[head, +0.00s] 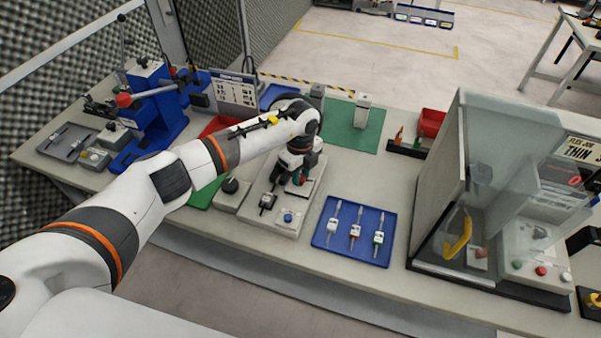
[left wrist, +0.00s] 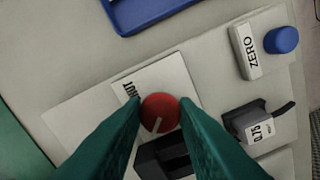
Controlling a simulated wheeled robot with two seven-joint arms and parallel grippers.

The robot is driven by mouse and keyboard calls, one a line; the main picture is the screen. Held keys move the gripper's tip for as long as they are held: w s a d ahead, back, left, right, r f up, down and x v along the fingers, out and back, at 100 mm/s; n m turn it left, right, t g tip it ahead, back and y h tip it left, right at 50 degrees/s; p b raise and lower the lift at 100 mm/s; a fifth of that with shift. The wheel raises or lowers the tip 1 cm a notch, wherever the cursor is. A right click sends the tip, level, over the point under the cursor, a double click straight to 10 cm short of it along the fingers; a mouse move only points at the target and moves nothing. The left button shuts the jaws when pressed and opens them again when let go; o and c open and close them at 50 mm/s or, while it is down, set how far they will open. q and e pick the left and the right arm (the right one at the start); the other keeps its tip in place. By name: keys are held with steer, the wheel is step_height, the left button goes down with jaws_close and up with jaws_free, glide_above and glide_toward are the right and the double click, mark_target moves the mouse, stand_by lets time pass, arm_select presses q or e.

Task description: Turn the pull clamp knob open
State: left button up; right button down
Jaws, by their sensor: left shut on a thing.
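The red round knob (left wrist: 160,110) with a pale pointer line sits on a grey test fixture in the left wrist view, beside a white label plate (left wrist: 130,95) whose lettering is partly covered. My left gripper (left wrist: 160,113) has its two green fingers closed on either side of the knob, touching it. A dark block (left wrist: 163,155) lies just below the knob. In the head view my left gripper (head: 298,180) points down over the fixture (head: 262,220) and largely hides the knob. My right gripper is not in view.
On the fixture are a blue button (head: 288,217) marked ZERO and a black part (left wrist: 258,125) with a small number label. A blue tray (head: 322,240) with several tools stands close to the right. A clear-walled enclosure (head: 437,180) stands further right.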

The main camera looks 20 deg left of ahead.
mark_target(301, 177)
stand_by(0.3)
arm_select(q)
steer(key=o, duration=1)
step_height(301, 177, up, 12)
steer(key=b, duration=0.4)
